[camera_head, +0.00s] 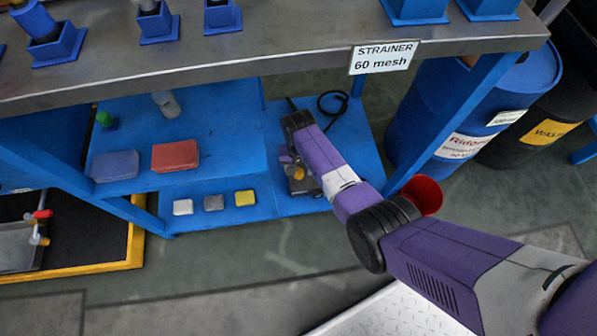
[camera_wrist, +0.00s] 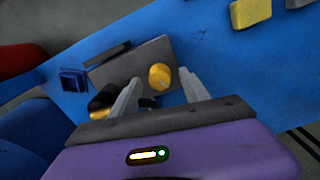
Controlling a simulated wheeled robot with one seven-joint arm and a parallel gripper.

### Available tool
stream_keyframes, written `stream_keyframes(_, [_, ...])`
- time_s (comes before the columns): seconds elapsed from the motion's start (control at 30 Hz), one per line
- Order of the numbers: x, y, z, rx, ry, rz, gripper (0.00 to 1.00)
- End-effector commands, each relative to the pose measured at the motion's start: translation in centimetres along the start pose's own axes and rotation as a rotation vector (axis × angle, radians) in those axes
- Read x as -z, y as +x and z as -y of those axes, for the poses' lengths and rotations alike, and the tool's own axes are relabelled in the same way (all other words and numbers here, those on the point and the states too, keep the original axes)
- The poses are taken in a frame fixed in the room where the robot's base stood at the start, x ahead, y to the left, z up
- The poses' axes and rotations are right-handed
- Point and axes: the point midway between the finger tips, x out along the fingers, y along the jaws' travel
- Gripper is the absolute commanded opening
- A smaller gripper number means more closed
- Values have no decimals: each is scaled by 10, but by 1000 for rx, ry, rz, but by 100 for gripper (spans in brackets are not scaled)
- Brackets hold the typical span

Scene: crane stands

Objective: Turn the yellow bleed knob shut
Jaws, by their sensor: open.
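The yellow bleed knob (camera_wrist: 159,77) sits on a grey block-like device (camera_wrist: 130,66) on the lower blue shelf. In the wrist view the knob is round and lies just past the tips of my gripper (camera_wrist: 159,78), between the two fingers' lines. The fingers are apart and hold nothing. I cannot tell how far the knob is from the fingertips in depth. In the head view the knob (camera_head: 299,172) shows beside my forearm, which hides part of the device. A second yellow part (camera_wrist: 97,114) is partly hidden by a dark round piece near the left finger.
The blue shelf (camera_head: 258,205) carries a yellow block (camera_head: 245,198), a grey block (camera_head: 214,203) and a silver block (camera_head: 183,207) to the left. A black cable (camera_head: 333,103) loops behind. The grey bench top (camera_head: 270,50) overhangs above. A red cup-like object (camera_head: 426,194) is near my arm.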

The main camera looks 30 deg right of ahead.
Motion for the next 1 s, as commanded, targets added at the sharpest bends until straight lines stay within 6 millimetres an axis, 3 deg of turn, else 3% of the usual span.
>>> stream_keyframes(0.1, [1, 8, 0, 1, 0, -1, 54])
stream_keyframes(0.4, [0, 9, 0, 0, 0, -1, 54])
stream_keyframes(0.7, [0, 9, 0, 0, -1, -1, 0])
stream_keyframes(1.0, [0, 9, 0, -1, -31, 0, 0])
